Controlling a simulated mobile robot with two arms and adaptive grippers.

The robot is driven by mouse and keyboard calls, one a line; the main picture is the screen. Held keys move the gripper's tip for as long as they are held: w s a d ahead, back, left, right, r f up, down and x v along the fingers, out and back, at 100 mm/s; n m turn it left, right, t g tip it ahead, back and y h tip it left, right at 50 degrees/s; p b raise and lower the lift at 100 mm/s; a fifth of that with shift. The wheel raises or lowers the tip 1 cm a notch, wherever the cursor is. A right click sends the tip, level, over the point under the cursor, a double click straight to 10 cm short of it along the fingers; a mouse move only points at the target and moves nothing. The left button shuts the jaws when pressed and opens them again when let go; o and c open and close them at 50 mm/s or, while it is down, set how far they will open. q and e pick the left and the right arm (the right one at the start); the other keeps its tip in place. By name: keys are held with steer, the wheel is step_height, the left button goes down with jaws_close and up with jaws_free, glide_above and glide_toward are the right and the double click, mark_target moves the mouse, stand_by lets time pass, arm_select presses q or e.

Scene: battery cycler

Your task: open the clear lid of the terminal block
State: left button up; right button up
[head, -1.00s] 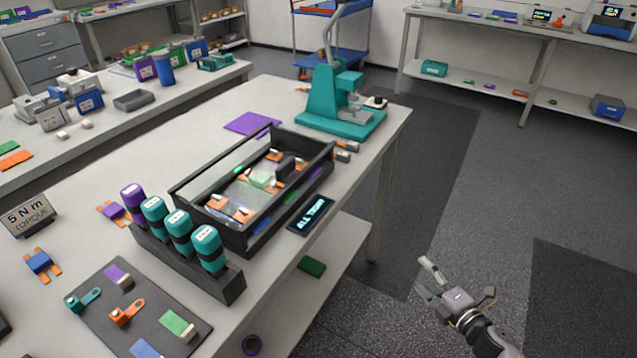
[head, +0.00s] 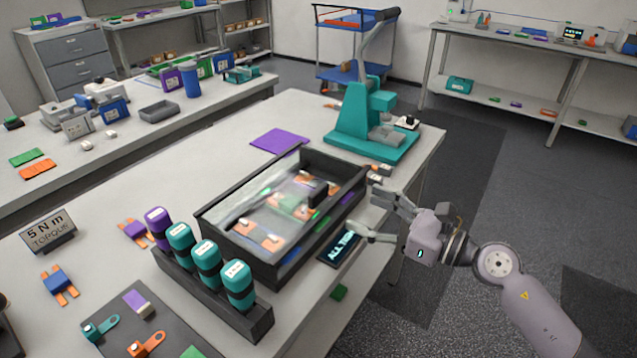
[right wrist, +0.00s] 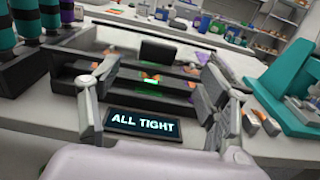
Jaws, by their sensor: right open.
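The terminal block (head: 232,262) is a long black-walled box on the white table in the head view. Its clear lid (head: 262,206) appears to lie flat across the top, with orange and green parts showing through. A small black upright tab (head: 318,191) stands near its right end; a dark block shows ahead in the right wrist view (right wrist: 158,52). My right gripper (head: 368,212) is open and empty, just right of the box's front side and apart from it. In the right wrist view its fingers (right wrist: 155,92) spread either side of the box front. My left gripper is not in view.
A small display reading "ALL TIGHT" (right wrist: 142,125) lies before the box. A rack of purple and teal tools (head: 213,295) stands at its left. A teal press (head: 362,140) stands behind, right. A purple mat (head: 280,140) lies at the back.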

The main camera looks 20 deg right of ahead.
mark_target(322, 191)
steer(key=p+x, duration=0.3)
steer(key=x, duration=0.7)
steer(key=shift+w+a+r, duration=0.1)
steer(key=shift+w+a, duration=0.15)
steer(key=shift+w, duration=0.05)
steer(key=shift+w+a, duration=0.3)
steer(key=shift+w, duration=0.1)
steer(key=shift+c, duration=0.5)
jaws_close()
